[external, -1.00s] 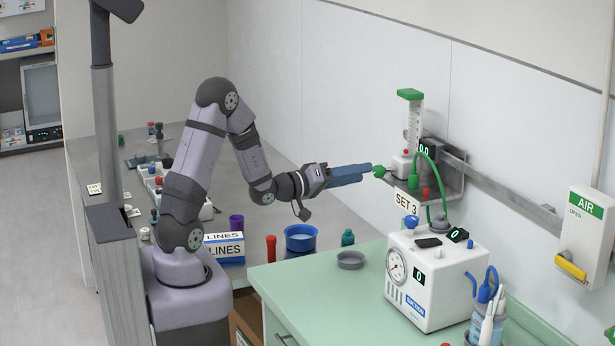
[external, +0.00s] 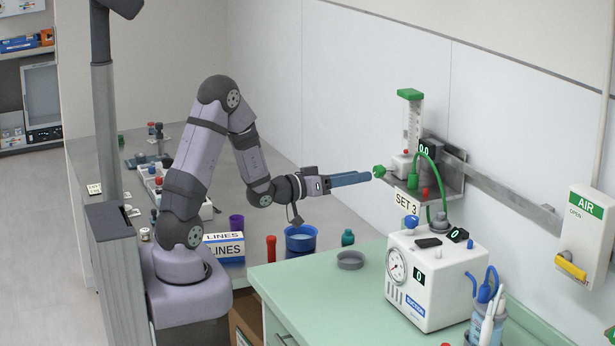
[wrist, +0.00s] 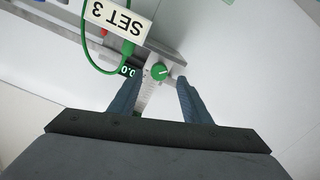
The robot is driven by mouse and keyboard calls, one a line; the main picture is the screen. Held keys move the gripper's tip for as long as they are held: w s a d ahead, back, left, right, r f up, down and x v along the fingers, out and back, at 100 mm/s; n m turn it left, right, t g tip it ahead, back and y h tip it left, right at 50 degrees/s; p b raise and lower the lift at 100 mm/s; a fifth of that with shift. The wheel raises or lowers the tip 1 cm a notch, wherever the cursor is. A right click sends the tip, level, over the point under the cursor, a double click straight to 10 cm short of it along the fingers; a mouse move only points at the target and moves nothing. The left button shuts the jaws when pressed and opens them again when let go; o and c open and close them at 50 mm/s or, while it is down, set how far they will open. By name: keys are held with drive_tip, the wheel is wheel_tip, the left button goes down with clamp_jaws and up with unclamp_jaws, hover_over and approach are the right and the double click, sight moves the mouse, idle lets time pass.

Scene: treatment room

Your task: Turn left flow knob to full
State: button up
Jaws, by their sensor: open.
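The green flow knob (external: 379,171) sticks out from the left side of the flowmeter (external: 412,125) on the wall rail. It also shows in the wrist view as a green disc with a pale line (wrist: 159,72), between and beyond my fingertips. My gripper (external: 370,176) points at the knob with its blue fingers, just short of it. The fingers are apart, one on each side of the knob in the wrist view, and hold nothing. The small display (external: 425,150) by the flowmeter reads 0.0. Contact with the knob does not show.
A "SET 3" card (external: 406,202) hangs under the shelf, near a green hose (external: 438,170). A white suction unit (external: 432,277) stands on the green counter below. A blue bowl (external: 301,238) and a grey dish (external: 350,260) lie below my arm. The space above the fingers is clear.

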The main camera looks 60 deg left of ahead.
sight(375, 173)
drive_tip(key=m, duration=0.3)
drive_tip(key=shift+r+m, duration=0.1)
drive_tip(key=shift+m, duration=0.2)
drive_tip(key=shift+w, duration=0.1)
drive_tip(key=w+p, duration=0.2)
drive_tip(key=w, duration=0.3)
drive_tip(key=shift+w+r+p, duration=0.1)
drive_tip(key=shift+w+p, duration=0.05)
drive_tip(key=shift+p, duration=0.25)
drive_tip(key=shift+w+p, duration=0.3)
drive_tip(key=shift+w, duration=0.65)
drive_tip(key=shift+c, duration=0.6)
drive_tip(key=c, duration=0.9)
